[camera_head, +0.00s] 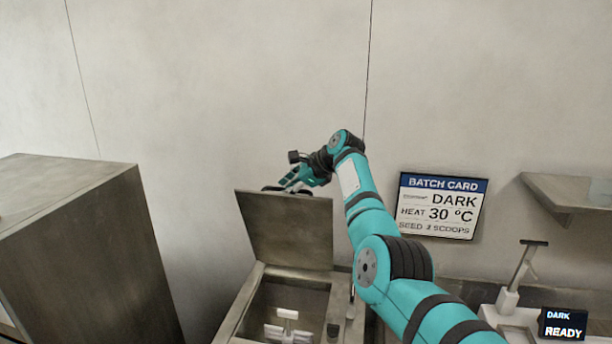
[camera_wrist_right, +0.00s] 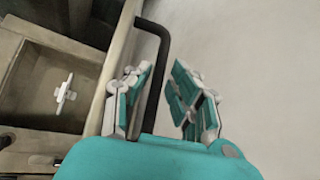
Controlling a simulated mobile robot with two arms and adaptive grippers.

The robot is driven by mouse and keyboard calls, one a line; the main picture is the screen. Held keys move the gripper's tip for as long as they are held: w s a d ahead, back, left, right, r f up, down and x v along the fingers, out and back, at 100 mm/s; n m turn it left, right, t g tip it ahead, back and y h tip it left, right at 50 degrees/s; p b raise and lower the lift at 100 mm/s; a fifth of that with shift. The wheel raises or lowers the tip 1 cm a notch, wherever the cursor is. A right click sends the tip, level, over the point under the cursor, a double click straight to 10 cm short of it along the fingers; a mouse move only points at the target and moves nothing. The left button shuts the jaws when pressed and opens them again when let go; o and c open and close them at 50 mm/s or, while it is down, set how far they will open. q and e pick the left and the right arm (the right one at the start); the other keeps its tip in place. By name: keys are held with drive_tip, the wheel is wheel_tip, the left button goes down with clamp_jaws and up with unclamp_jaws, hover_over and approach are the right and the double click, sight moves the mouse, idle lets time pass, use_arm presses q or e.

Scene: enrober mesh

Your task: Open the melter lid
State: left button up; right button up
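The melter lid (camera_head: 288,232) is a flat metal panel standing steeply raised at the back of the melter (camera_head: 245,300), whose square opening shows below. My right gripper (camera_head: 288,183) is at the lid's top edge. In the right wrist view, my right gripper (camera_wrist_right: 162,72) is open. The dark lid handle (camera_wrist_right: 163,45) passes between its fingers, nearer the left finger; I cannot tell whether they touch. The lid's edge (camera_wrist_right: 118,70) runs along the left of the fingers. My left gripper is not in view.
A pale paddle (camera_head: 287,326) sits inside the melter; it also shows in the right wrist view (camera_wrist_right: 64,95). A large metal cabinet (camera_head: 90,245) stands left. The batch card (camera_head: 440,206), a shelf (camera_head: 570,193) and a small READY display (camera_head: 563,324) are right. The wall is behind the lid.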

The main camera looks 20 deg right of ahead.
drive_tip(key=v, duration=1)
drive_tip(key=shift+s, duration=0.15)
drive_tip(key=shift+d+r, duration=0.1)
